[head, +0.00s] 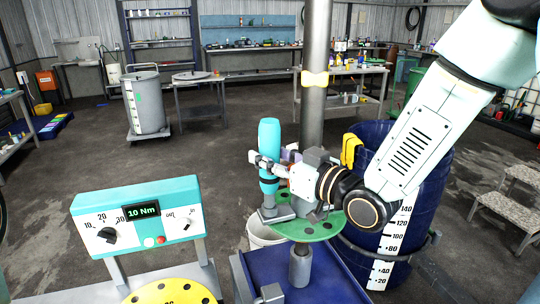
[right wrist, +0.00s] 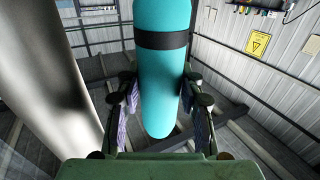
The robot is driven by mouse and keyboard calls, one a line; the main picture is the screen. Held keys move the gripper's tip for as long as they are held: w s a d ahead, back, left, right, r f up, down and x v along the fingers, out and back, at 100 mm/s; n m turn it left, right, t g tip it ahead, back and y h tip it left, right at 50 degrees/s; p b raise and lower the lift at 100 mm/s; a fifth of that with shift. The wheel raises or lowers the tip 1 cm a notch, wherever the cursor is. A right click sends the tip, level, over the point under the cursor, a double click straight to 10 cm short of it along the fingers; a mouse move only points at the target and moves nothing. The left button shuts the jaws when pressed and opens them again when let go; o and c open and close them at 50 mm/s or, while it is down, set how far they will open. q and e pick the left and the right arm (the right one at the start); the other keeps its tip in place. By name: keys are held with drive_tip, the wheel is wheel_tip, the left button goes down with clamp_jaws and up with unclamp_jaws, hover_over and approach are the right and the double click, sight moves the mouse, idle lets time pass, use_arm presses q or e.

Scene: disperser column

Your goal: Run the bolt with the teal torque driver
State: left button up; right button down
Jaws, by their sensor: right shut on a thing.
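The teal torque driver (head: 269,136) stands upright with a black band round its body. Its grey lower end is over the left part of a green disc (head: 302,231) with dark holes; I cannot tell whether it touches. My right gripper (head: 267,172) comes from the right and is shut on the driver's body. In the right wrist view the driver (right wrist: 165,85) fills the space between the two fingers (right wrist: 160,105). I cannot make out the bolt; the driver's end may hide it. My left gripper is not in view.
A teal and white control box (head: 138,217) reading 10 Nm stands at left, above a yellow disc (head: 170,291). A grey column (head: 314,120) rises behind the driver. A blue drum (head: 430,185) is at right, behind my arm.

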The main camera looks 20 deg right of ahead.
sight(278, 132)
drive_tip(key=shift+s+a+f, duration=0.1)
drive_tip(key=shift+s+f, duration=0.05)
drive_tip(key=shift+f, duration=0.3)
idle(1.1)
drive_tip(key=shift+r, duration=0.15)
drive_tip(key=shift+w+r+p, duration=0.25)
drive_tip(key=shift+r+p, duration=0.25)
drive_tip(key=shift+r, duration=0.15)
drive_tip(key=shift+s+r+p, duration=0.15)
drive_tip(key=shift+r+p, duration=0.55)
drive_tip(key=shift+r, duration=0.4)
drive_tip(key=shift+r+p, duration=0.65)
drive_tip(key=shift+r, duration=0.1)
drive_tip(key=shift+r+p, duration=0.45)
drive_tip(key=shift+r, duration=0.25)
drive_tip(key=shift+f, duration=0.15)
